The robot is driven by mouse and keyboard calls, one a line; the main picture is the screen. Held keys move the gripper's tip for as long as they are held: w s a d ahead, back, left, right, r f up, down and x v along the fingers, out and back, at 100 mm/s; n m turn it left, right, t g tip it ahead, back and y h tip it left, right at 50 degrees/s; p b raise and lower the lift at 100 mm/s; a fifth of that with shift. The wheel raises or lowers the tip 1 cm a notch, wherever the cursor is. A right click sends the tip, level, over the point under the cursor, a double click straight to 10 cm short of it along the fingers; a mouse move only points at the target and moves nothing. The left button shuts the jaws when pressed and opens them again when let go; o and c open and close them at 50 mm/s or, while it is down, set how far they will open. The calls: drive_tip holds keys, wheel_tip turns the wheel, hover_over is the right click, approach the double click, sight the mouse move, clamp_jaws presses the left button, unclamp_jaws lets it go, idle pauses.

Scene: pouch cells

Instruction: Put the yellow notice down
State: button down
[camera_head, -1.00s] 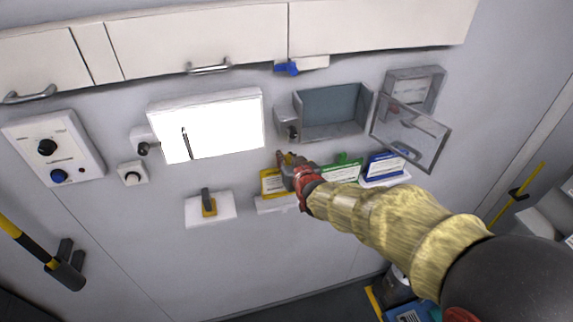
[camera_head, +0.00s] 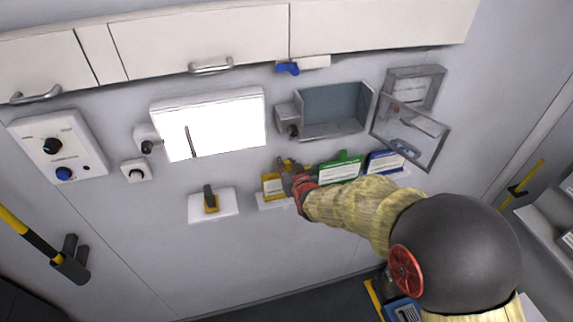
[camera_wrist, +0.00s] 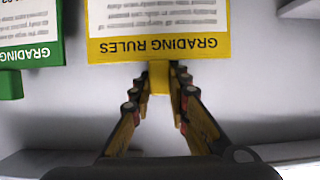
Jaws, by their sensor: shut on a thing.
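The yellow notice (camera_head: 272,187), headed "GRADING RULES", appears upside down in the wrist view (camera_wrist: 160,45). Its small yellow tab (camera_wrist: 160,80) sits between my fingertips. My gripper (camera_wrist: 160,75) is shut on that tab. In the head view my gripper (camera_head: 286,168) is at the notice's upper right and hides part of it. The notice is just above or on a white wall ledge (camera_head: 275,203). I cannot tell whether its lower edge touches the ledge.
A green notice (camera_head: 340,170) and a blue notice (camera_head: 385,163) stand close to the right. A white switch plate (camera_head: 212,205) is to the left. The wall below the ledge is clear.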

drive_tip(key=c, duration=1.7)
unclamp_jaws()
drive_tip(key=shift+r+p, duration=0.25)
drive_tip(key=shift+p, duration=0.15)
drive_tip(key=b+v, duration=0.2)
drive_tip(key=v, duration=1)
drive_tip(key=shift+b, duration=0.35)
drive_tip(key=s+d+r+m+g+h, duration=0.1)
drive_tip(key=s+d+r+g, duration=0.1)
drive_tip(key=s+d, duration=0.3)
drive_tip(key=s+d+r+m+g+h, duration=0.1)
drive_tip(key=s+d+r+g, duration=0.2)
drive_tip(key=s, duration=1)
drive_tip(key=s+d+r+m+g+h, duration=0.1)
drive_tip(key=s+d+r+g, duration=0.1)
drive_tip(key=s+d, duration=0.6)
drive_tip(key=shift+s+d+r+h, duration=0.1)
drive_tip(key=shift+s+r+h, duration=0.1)
drive_tip(key=shift+s, duration=0.2)
drive_tip(key=shift+s+d+r+h, duration=0.1)
drive_tip(key=shift+s+r+h, duration=0.1)
drive_tip(key=shift+s, duration=0.15)
drive_tip(key=shift+f, duration=0.1)
